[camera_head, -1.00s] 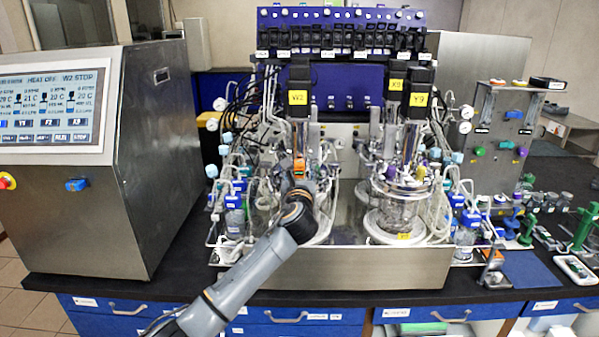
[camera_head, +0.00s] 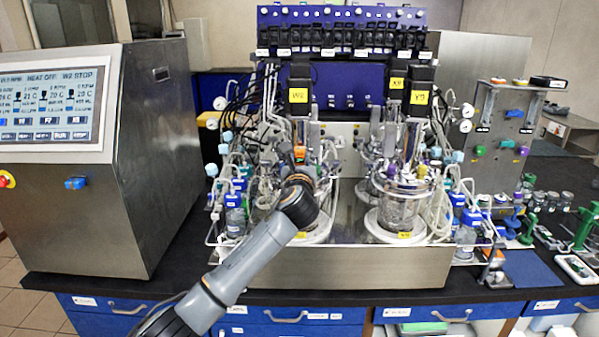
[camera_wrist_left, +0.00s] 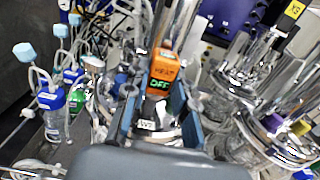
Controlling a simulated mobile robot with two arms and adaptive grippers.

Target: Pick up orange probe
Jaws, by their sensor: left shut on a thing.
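The orange probe (camera_head: 301,150) shows in the head view as a small orange block in front of the left vessel's upper parts. In the left wrist view the orange probe (camera_wrist_left: 164,66) has a dark display with green lettering reading "OFF". My left gripper (camera_head: 299,162) comes up from below and is shut on it. In the left wrist view the fingers of my left gripper (camera_wrist_left: 157,112) stand on both sides of the orange block. The probe's lower end is hidden. The left vessel is mostly hidden behind my arm. My right gripper is not in view.
Tubing and small blue-capped bottles (camera_head: 235,210) crowd the left side. The right glass vessel (camera_head: 402,205) stands close by. Yellow-labelled motors (camera_head: 299,92) hang above. A steel control cabinet (camera_head: 160,160) stands left.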

